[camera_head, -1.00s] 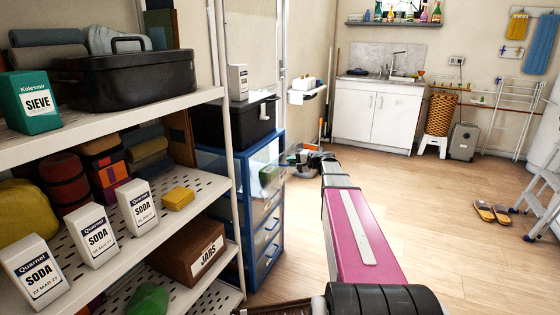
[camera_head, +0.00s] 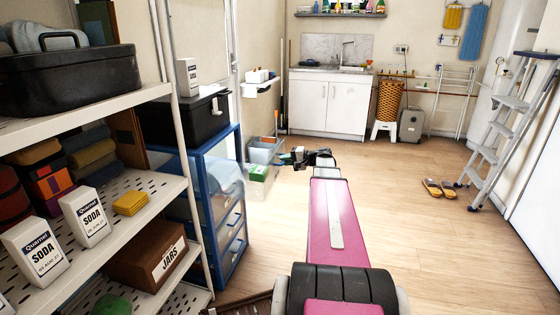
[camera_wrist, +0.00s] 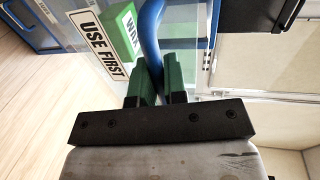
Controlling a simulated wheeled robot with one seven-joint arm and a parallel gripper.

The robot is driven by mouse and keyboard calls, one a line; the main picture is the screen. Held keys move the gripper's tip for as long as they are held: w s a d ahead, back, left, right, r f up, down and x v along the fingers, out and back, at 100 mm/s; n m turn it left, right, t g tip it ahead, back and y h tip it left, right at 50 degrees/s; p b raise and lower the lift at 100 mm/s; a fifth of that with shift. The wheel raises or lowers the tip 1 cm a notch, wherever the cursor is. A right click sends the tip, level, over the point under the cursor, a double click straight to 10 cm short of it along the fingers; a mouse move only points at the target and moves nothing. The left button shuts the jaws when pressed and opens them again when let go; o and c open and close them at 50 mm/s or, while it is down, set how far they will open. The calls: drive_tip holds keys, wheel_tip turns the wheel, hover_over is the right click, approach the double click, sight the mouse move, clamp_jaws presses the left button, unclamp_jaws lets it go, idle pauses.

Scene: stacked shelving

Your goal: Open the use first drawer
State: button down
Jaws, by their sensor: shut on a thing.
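The use first drawer (camera_head: 262,187) is clear plastic and juts out to the right of the blue-framed drawer unit (camera_head: 237,150). A green box (camera_head: 258,173) shows inside it. In the wrist view, the drawer's USE FIRST label (camera_wrist: 101,44) is beside a green WAX box (camera_wrist: 122,28). My gripper (camera_head: 285,158) is at the front of the drawer. In the wrist view, the green fingers of my gripper (camera_wrist: 157,80) are shut on the blue handle (camera_wrist: 150,28). The point of contact is partly hidden between the fingers.
A white shelf rack (camera_head: 170,190) with SODA boxes and a JARS box (camera_head: 150,252) stands left of the unit. A black box (camera_head: 185,118) sits on the unit. Open wooden floor (camera_head: 430,250) lies to the right, with slippers (camera_head: 438,189) and a stepladder (camera_head: 500,125) farther off.

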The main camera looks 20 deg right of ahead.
idle(0.3)
drive_tip(key=c, duration=1.2)
unclamp_jaws()
drive_tip(key=shift+s+d, duration=0.1)
drive_tip(key=shift+d, duration=0.05)
drive_tip(key=v, duration=1)
drive_tip(key=shift+s+d, duration=0.15)
drive_tip(key=shift+d, duration=0.1)
